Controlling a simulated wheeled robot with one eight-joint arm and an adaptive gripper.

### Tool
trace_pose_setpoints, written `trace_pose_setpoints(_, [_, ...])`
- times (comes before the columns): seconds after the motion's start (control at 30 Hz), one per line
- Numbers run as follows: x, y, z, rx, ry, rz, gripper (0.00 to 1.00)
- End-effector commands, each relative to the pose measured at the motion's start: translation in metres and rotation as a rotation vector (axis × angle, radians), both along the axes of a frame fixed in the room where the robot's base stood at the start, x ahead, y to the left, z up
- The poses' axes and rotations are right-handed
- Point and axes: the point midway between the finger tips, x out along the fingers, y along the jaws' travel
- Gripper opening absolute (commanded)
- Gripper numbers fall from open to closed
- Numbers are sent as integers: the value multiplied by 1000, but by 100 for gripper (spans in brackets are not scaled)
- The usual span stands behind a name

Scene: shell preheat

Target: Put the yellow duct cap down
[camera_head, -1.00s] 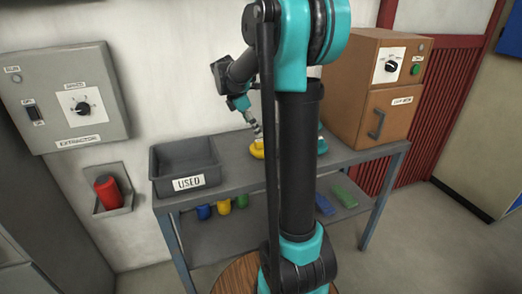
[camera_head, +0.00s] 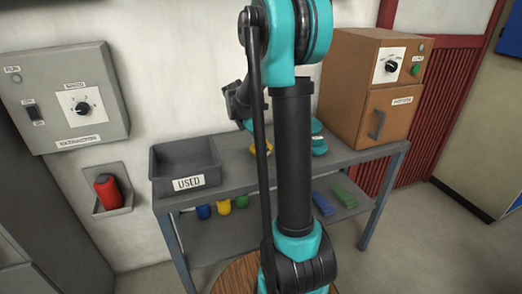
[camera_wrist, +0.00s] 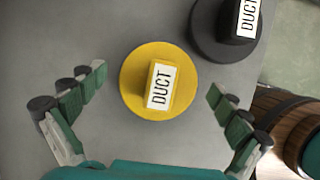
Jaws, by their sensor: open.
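The yellow duct cap (camera_wrist: 129,92) is a round disc with a raised block labelled DUCT. In the wrist view it lies flat on the grey bench top. In the head view the cap (camera_head: 254,149) is partly hidden behind my arm, on the bench right of the USED bin. My gripper (camera_wrist: 157,84) is open, its two fingers apart on the left and right of the cap, touching neither side. In the head view the fingers are hidden behind my arm.
A black duct cap (camera_wrist: 207,42) sits close by at upper right in the wrist view. The grey USED bin (camera_head: 189,183) stands at the bench's left end, a brown oven-like box (camera_head: 350,90) at its right end. A teal item (camera_head: 319,146) is partly hidden beside my arm.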

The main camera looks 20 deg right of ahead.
Motion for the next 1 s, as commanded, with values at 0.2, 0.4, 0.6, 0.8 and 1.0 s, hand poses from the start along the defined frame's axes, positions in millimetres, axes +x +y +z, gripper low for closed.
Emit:
trace_pose_setpoints(0.2, [0,0,0,0,0,0,78])
trace_pose_setpoints(0.4, [0,0,0,0,0,0,53])
trace_pose_setpoints(0.6, [0,0,0,0,0,0,37])
trace_pose_setpoints(0.8, [0,0,3,0,0,0,37])
trace_pose_setpoints(1.0, [0,0,20,0,0,0,37])
